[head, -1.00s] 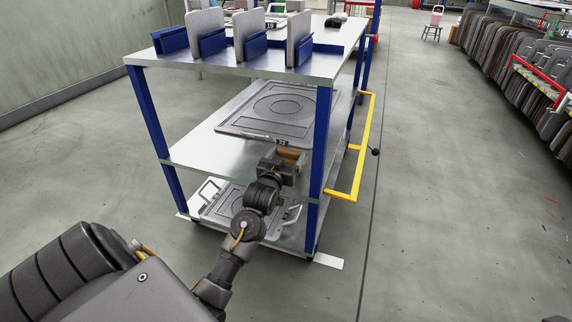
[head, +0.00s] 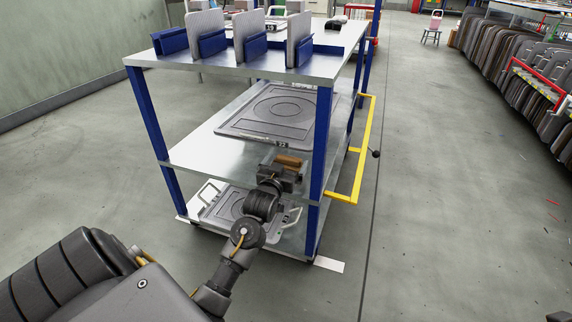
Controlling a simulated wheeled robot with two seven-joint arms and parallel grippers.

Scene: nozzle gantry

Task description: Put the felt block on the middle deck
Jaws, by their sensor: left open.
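The felt block, a small brown piece (head: 290,161), is over the front part of the middle deck (head: 200,150), just in front of the grey plate. My left gripper (head: 284,168) reaches in from the front of the cart at the deck's front edge. Its jaws are open, and the block shows at their far end. The gripper hides the block's lower part, so I cannot tell whether the block touches the deck or a finger. My right gripper does not show.
A grey plate with a ring pattern (head: 275,108) covers the back of the middle deck. The top deck (head: 310,66) holds upright panels in blue holders. Blue posts (head: 321,138) frame the opening. A yellow handle (head: 357,150) juts out right. Another tray (head: 218,208) is on the bottom deck.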

